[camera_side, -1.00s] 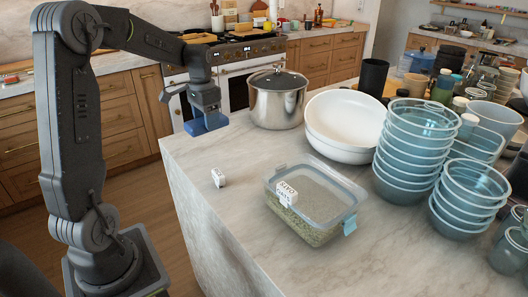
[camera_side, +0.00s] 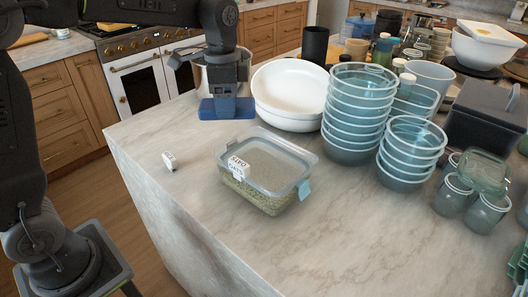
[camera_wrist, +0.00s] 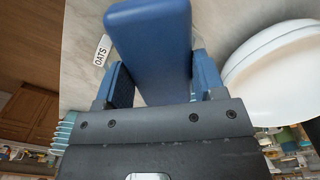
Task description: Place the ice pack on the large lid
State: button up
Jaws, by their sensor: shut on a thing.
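The ice pack (camera_side: 227,109) is a dark blue block. In the wrist view the ice pack (camera_wrist: 152,40) sticks out between the two fingers of my gripper (camera_wrist: 160,88). A clear rectangular container (camera_side: 255,193) of green-brown grain stands nearer the camera, with a translucent blue-grey lid (camera_side: 275,157) on top. I cannot tell whether this is the large lid. The ice pack is apart from it.
Stacked white bowls (camera_side: 290,92) stand right of my gripper. Tall stacks of blue glass bowls (camera_side: 353,112) stand farther right. A small white label block (camera_side: 169,161) lies on the left counter. The front marble (camera_side: 310,245) is clear.

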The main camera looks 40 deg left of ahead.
send_over(264, 161)
notch_tip(264, 161, down, 5)
jog(key=shift+f, duration=0.15)
jog(key=shift+w+f, duration=0.1)
jog(key=shift+f, duration=1.95)
jog(key=shift+f, duration=0.15)
jog(key=o, duration=1)
